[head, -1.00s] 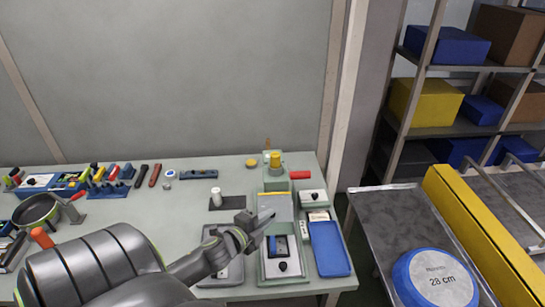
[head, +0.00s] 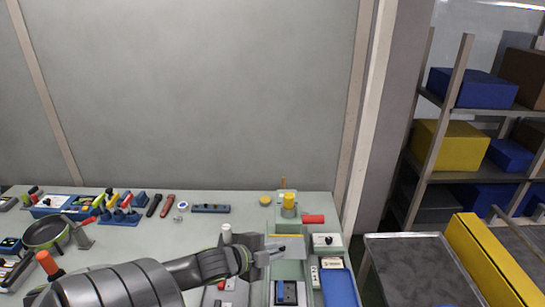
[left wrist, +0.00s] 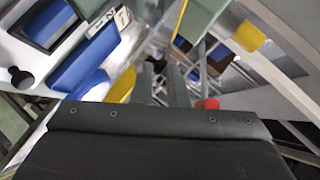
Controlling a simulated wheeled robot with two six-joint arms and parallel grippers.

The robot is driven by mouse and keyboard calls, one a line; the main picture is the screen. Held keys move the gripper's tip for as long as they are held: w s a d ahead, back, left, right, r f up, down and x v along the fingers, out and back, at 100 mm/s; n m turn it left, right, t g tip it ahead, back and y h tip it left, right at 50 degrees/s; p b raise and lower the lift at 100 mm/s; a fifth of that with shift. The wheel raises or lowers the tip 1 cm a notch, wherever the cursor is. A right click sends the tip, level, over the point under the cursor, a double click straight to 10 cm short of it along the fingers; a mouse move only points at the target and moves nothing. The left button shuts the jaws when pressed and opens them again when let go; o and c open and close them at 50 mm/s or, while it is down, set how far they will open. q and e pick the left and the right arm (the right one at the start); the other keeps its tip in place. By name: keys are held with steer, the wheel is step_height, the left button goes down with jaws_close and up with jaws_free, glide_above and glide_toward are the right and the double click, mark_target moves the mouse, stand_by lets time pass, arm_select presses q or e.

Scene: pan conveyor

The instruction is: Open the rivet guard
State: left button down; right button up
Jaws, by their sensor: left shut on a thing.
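The rivet press is a pale green machine (head: 279,216) with a yellow knob (head: 289,201) on top and a red handle (head: 313,219) at its right. The guard looks like a grey panel with a yellowish upper edge (head: 292,239) at the front of the press. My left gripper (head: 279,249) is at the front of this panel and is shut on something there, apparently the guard. The gripper covers the contact point. In the left wrist view the fingers (left wrist: 162,86) point toward the press, with the red handle (left wrist: 209,104) to their right. My right gripper is not in view.
A white box with a black knob (head: 326,240) and a blue tray (head: 339,288) lie right of the press. A white cylinder (head: 226,233) stands to its left. Tools and a pan (head: 45,232) are at the left. A wall rises behind the bench.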

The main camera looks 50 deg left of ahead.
arm_select(q)
steer(key=shift+w+a+r+n+g+h, duration=0.3)
steer(key=shift+a+n+g, duration=0.2)
steer(key=shift+g, duration=0.1)
steer(key=shift+w+a+r+n+g+h, duration=0.15)
steer(key=shift+r+n+g+h, duration=0.15)
steer(key=shift+r+g, duration=0.1)
steer(key=c, duration=1.8)
jaws_free()
steer(key=o, duration=0.5)
steer(key=shift+w+a+f, duration=0.15)
steer(key=shift+w+a, duration=0.05)
steer(key=shift+w, duration=0.15)
steer(key=shift+c, duration=0.2)
steer(key=shift+d, duration=0.1)
